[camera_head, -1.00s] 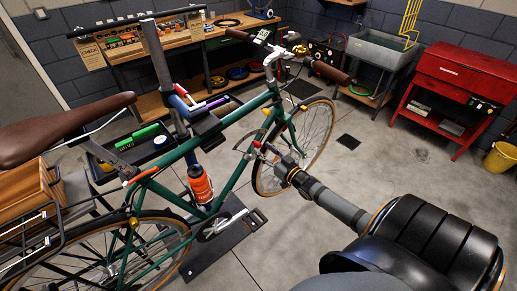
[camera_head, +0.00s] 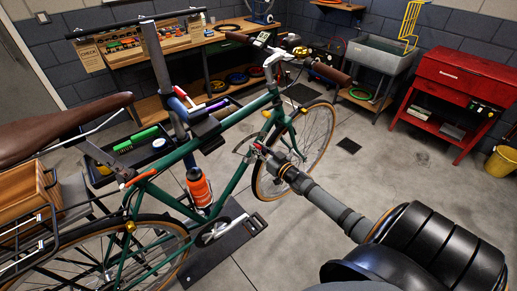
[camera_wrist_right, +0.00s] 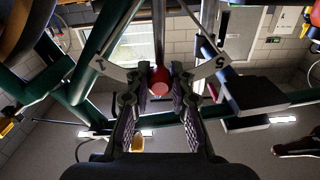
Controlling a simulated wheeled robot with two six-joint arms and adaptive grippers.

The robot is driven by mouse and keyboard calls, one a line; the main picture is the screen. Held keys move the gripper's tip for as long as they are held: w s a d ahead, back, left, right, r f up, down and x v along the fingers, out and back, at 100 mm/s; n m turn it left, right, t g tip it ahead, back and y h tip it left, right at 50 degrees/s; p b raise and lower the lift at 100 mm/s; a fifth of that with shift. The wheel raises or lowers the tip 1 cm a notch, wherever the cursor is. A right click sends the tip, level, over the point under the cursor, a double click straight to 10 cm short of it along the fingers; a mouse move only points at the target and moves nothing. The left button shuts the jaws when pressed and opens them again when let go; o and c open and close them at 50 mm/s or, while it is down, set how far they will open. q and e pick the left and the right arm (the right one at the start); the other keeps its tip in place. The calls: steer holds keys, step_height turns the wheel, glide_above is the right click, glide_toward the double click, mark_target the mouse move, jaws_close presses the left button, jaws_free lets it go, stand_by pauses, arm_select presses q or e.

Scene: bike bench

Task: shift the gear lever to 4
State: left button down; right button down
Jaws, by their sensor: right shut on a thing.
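The gear lever's round red knob (camera_wrist_right: 159,80) shows in the right wrist view between my fingertips. My right gripper (camera_wrist_right: 160,92) is shut on it. A pale curved scale plate (camera_wrist_right: 216,66) lies behind the knob, with a mark like 1 at its left end and 5 at its right end. The middle of the scale is hidden by the fingers and knob, so I cannot tell the lever's number. In the head view my right gripper (camera_head: 264,153) is at the green bike frame's (camera_head: 233,182) down tube, and red shows at its tip. My left gripper is not in view.
The bike is held by a clamp stand (camera_head: 160,70) with a tool tray (camera_head: 155,150). An orange bottle (camera_head: 199,188) sits on the frame, left of my gripper. The front wheel (camera_head: 318,140) is close behind my right gripper.

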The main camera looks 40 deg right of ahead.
steer(key=shift+a+r+n+p, duration=0.15)
steer(key=shift+a+n+p, duration=0.45)
steer(key=shift+n, duration=0.1)
steer(key=a+n, duration=0.2)
steer(key=shift+s+f+n, duration=0.1)
steer(key=shift+f+n, duration=0.3)
steer(key=c, duration=1.2)
jaws_free()
steer(key=shift+o, duration=0.2)
